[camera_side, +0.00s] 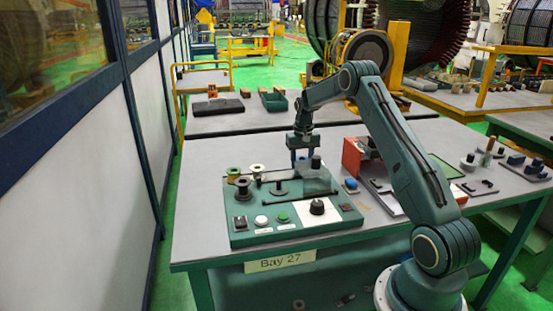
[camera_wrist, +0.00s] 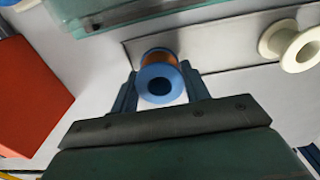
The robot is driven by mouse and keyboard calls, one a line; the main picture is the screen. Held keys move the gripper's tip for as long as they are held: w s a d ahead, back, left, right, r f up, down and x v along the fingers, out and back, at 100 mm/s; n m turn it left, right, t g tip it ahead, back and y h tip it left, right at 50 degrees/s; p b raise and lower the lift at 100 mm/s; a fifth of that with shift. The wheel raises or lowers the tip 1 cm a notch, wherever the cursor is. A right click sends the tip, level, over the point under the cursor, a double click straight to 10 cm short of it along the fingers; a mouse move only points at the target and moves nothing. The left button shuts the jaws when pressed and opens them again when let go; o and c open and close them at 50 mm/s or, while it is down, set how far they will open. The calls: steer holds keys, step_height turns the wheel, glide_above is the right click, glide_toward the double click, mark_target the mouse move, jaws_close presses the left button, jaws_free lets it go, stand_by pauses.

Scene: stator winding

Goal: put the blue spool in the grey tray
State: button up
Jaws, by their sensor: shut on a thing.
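The blue spool (camera_wrist: 147,76), with copper-coloured winding, sits between the two fingers of my gripper (camera_wrist: 159,73) in the wrist view. Its blue flange with a dark hole faces the camera. The gripper is shut on it. A long grey tray (camera_wrist: 225,40) lies beyond the spool there, and the spool overlaps its near edge in the picture. I cannot tell the height between them. In the side view my gripper (camera_side: 303,160) points down behind the green control panel; the spool is not clear there. The tray is mostly hidden behind the panel in that view.
An orange-red box (camera_wrist: 28,95) is at left there, and right of my gripper in the side view (camera_side: 352,156). The green panel (camera_side: 240,236) with knobs and a clear cover stands close by.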

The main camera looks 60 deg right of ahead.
steer(key=shift+f, duration=0.55)
stand_by(0.4)
steer(key=o, duration=1.3)
steer(key=shift+r, duration=0.1)
step_height(320, 180, up, 7)
stand_by(0.7)
